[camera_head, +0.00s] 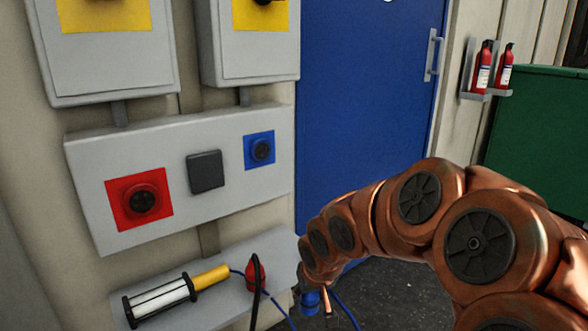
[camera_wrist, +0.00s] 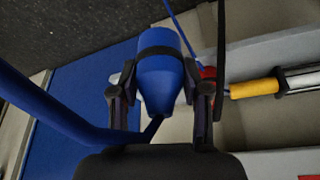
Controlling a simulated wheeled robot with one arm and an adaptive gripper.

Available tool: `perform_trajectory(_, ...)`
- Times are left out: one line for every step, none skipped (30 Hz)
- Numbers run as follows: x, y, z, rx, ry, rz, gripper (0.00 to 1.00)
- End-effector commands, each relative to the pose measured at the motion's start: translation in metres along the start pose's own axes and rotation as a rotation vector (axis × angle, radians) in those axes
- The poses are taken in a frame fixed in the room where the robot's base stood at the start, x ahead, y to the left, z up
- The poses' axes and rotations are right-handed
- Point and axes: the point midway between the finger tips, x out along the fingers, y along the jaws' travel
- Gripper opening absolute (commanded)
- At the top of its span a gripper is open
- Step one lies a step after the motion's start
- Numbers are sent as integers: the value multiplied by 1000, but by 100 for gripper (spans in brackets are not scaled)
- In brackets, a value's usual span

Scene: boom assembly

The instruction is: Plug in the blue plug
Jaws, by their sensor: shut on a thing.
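The blue plug (camera_wrist: 158,82) is held between the two dark fingers of my gripper (camera_wrist: 159,70), which are shut on its sides in the wrist view. In the head view the plug (camera_head: 310,301) shows low, beside the end of my copper arm, below and to the right of the panel. A blue cable (camera_wrist: 60,115) runs across the left of the wrist view. The blue socket (camera_head: 262,150), round on a blue square plate, is at the right end of the grey panel (camera_head: 225,205). The plug is apart from it. The fingers are mostly hidden in the head view.
A red socket (camera_head: 143,201) and a dark square cover (camera_head: 205,172) share the panel. Below it, a grey shelf (camera_head: 285,255) carries a yellow-handled lamp (camera_head: 210,277) and a red plug (camera_head: 254,274) with a black cable. A blue door (camera_head: 365,110) stands to the right.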

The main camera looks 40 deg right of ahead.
Motion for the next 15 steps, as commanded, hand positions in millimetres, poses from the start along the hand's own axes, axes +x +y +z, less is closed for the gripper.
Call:
perform_trajectory(1,-4,-5,-8,1,-4,0)
perform_trajectory(1,-6,-8,-14,1,-7,0)
perform_trajectory(2,-10,-12,-21,1,-10,0)
perform_trajectory(3,-12,-15,-27,1,-13,0)
perform_trajectory(3,-16,-18,-33,1,-16,0)
perform_trajectory(4,-20,-24,-42,1,-20,0)
perform_trajectory(5,-24,-28,-49,1,-23,0)
perform_trajectory(6,-29,-32,-58,1,-27,0)
perform_trajectory(7,-35,-38,-70,0,-32,0)
perform_trajectory(8,-41,-43,-81,-2,-36,0)
perform_trajectory(9,-48,-47,-92,-3,-41,0)
perform_trajectory(10,-56,-54,-106,-2,-47,0)
perform_trajectory(11,-62,-59,-116,-1,-51,0)
perform_trajectory(11,-69,-64,-126,1,-55,0)
perform_trajectory(13,-78,-70,-140,1,-61,0)
